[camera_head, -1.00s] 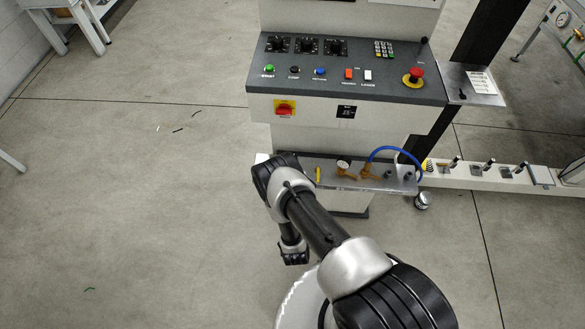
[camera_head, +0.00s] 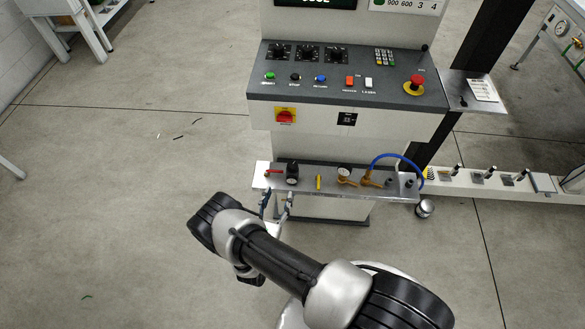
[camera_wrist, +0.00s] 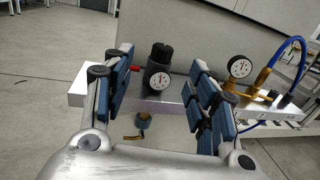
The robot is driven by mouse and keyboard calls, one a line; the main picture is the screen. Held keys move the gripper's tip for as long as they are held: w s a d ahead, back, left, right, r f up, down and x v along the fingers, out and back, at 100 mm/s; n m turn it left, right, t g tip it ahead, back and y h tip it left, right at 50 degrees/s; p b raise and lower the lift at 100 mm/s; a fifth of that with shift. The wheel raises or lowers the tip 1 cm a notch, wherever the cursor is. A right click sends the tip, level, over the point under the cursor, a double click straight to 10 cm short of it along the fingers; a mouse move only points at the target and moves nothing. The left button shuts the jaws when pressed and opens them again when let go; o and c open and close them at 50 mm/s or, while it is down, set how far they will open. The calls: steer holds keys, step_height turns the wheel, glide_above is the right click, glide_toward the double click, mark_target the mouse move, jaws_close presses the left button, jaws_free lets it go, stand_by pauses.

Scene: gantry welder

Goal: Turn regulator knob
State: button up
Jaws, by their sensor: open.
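The regulator stands on a narrow shelf on the front of the console. Its black knob (camera_wrist: 162,52) tops a black body with a round white gauge (camera_wrist: 159,81) in the wrist view. In the head view the regulator (camera_head: 292,173) stands near the left end of the shelf, beside a red-handled part (camera_head: 273,172). My gripper (camera_wrist: 160,100) is open and empty, with its blue finger pads to the left and right of the regulator in the picture. It is short of the regulator and not touching it. In the head view my gripper (camera_head: 277,203) shows just in front of the shelf.
A brass fitting with a gauge (camera_wrist: 240,68) and a blue hose (camera_wrist: 289,47) stands to the right on the shelf (camera_head: 330,182). A yellow stick (camera_head: 318,182) is between them. The console (camera_head: 345,75) with buttons overhangs behind. Open floor lies to the left.

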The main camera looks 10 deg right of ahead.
mark_target(291, 169)
steer(key=shift+m+g+h, duration=0.5)
steer(key=shift+m+h, duration=0.1)
steer(key=shift+m, duration=0.1)
steer(key=b+x, duration=0.2)
steer(key=x, duration=0.5)
steer(key=b+x, duration=0.2)
steer(key=x, duration=0.6)
steer(key=shift+a+f, duration=0.15)
steer(key=shift+f, duration=0.05)
steer(key=shift+c, duration=0.3)
steer(key=c, duration=1)
steer(key=shift+n+t+y, duration=0.5)
steer(key=shift+n+y, duration=0.2)
steer(key=shift+y, duration=0.2)
steer(key=o, duration=1.1)
steer(key=shift+c, duration=0.2)
